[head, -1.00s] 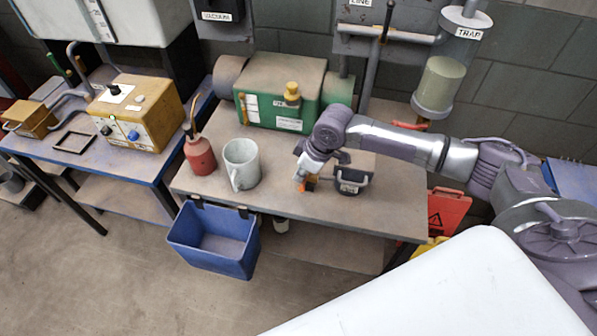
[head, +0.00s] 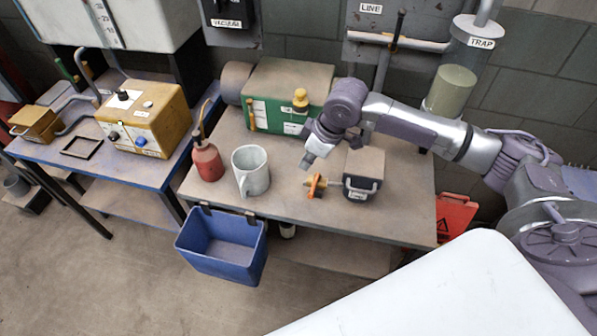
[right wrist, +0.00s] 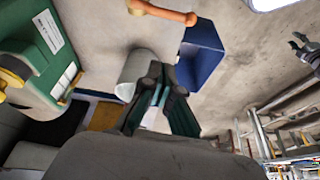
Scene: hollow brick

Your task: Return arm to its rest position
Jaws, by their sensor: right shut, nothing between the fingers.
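My right gripper (head: 309,160) is shut and empty. It hangs above the workbench (head: 285,200), tilted down, just above and left of a small orange-handled fitting (head: 316,186) that lies on the bench top, apart from it. In the right wrist view my shut fingers (right wrist: 160,92) show in front of the grey mug, with nothing between them. An orange bar-shaped part (right wrist: 165,12) shows at the top of that view. A dark claw-like shape (right wrist: 304,47) at the right edge of that view may be my left gripper; its jaws are too small to read.
A dark box with a handle (head: 362,178) stands right of the fitting. The grey mug (head: 250,172) and a red oil can (head: 207,160) stand left. A green pump box (head: 285,95) is behind. A blue bin (head: 222,250) hangs at the front edge.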

